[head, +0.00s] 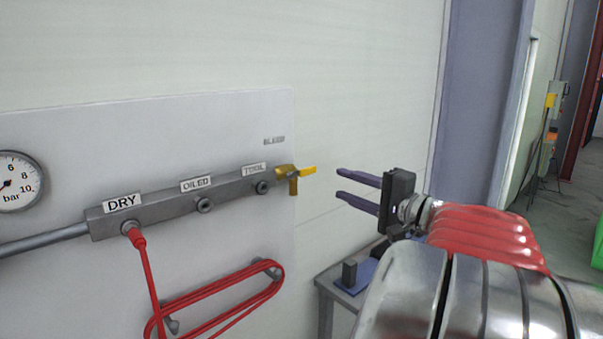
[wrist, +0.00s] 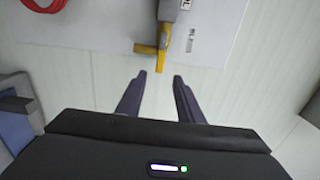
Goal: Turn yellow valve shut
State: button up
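The yellow valve handle (head: 307,171) sits on a brass valve body (head: 287,175) at the right end of the grey manifold bar, near the BLEED label. The handle points to the right, roughly in line with the bar. In the wrist view the yellow handle (wrist: 160,60) points down toward the space between my fingers. My gripper (head: 341,184) is open and empty, to the right of the handle and apart from it. In the wrist view my gripper (wrist: 158,78) shows its two dark fingers spread, with their tips just short of the handle.
The manifold bar (head: 160,204) has ports labelled DRY, OILED and TOOL. A red hose (head: 146,265) hangs from the DRY port, with a coil (head: 225,290) on a hook below. A bench (head: 325,288) with small blue items stands below my gripper. A pressure gauge (head: 12,183) is at far left.

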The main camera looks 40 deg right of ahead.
aim_at(309, 173)
jog(key=w, duration=1.3)
jog(key=shift+w+a, duration=0.2)
jog(key=shift+c, duration=0.6)
jog(key=c, duration=0.7)
grip_shut()
jog(key=shift+a+f, duration=0.1)
jog(key=shift+a, duration=0.05)
